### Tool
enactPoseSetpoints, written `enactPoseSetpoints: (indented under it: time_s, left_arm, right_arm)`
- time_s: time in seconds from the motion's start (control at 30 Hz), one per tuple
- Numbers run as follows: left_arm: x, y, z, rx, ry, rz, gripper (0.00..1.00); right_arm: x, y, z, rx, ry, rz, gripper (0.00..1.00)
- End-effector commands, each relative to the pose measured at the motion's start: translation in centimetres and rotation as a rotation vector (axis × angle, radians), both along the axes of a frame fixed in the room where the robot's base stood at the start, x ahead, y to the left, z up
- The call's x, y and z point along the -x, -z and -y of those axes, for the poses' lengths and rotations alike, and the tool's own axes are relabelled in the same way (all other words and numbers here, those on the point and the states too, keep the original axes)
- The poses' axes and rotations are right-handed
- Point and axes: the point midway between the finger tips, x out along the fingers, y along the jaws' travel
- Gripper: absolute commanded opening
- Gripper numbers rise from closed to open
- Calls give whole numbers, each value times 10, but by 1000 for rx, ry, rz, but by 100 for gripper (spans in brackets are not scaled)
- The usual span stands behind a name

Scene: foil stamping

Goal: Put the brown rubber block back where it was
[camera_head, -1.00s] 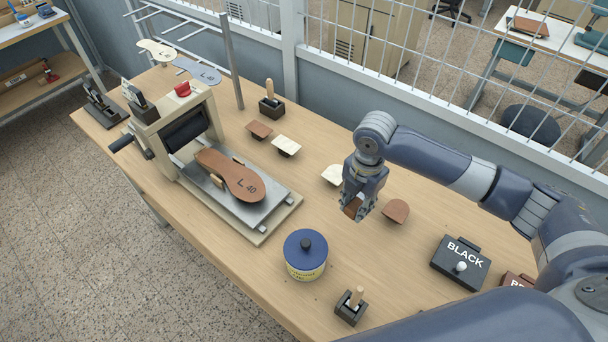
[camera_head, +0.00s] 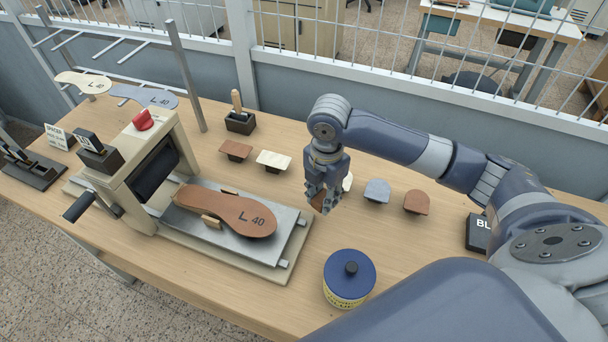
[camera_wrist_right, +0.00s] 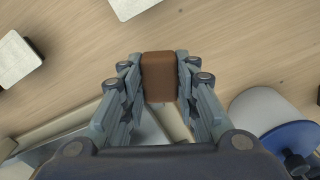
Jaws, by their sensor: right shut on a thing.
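My right gripper (camera_head: 322,205) is shut on a brown rubber block (camera_wrist_right: 159,78), held above the table; the wrist view shows it between the fingertips (camera_wrist_right: 160,80). In the head view most of the block is hidden by the fingers. Heel-shaped blocks form a row on the table: a brown one (camera_head: 236,149), a cream one (camera_head: 273,160), a white one (camera_head: 348,183) partly hidden behind the gripper, a grey one (camera_head: 377,190) and a reddish-brown one (camera_head: 416,202). A gap lies between the cream and white blocks, near the gripper. My left gripper is not in view.
The press (camera_head: 130,170) with a brown L 40 insole (camera_head: 228,214) on its metal bed stands left of the gripper. A blue-lidded jar (camera_head: 349,275) stands in front. A dark holder with a wooden-handled tool (camera_head: 239,121) stands at the back. A wire-mesh fence (camera_head: 400,60) runs behind the table.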

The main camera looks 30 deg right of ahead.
Motion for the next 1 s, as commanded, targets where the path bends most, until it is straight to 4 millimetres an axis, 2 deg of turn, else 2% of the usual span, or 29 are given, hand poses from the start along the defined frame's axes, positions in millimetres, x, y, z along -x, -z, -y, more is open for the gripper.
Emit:
enactPoseSetpoints:
  time_s: [0.03,0.2,0.4,0.7,0.83,1.0]
  left_arm:
    - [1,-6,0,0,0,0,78]
    - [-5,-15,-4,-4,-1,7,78]
    - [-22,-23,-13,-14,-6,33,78]
    - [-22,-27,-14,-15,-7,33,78]
    - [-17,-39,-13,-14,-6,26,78]
    - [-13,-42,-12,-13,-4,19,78]
  right_arm:
    - [-12,-2,0,-3,2,0,6]
    - [-47,1,3,-2,1,0,6]
    - [-81,5,6,-1,1,1,6]
    - [-101,8,7,-1,-1,1,6]
    - [-98,28,8,1,-1,-6,6]
    - [-100,44,8,1,-2,-1,6]
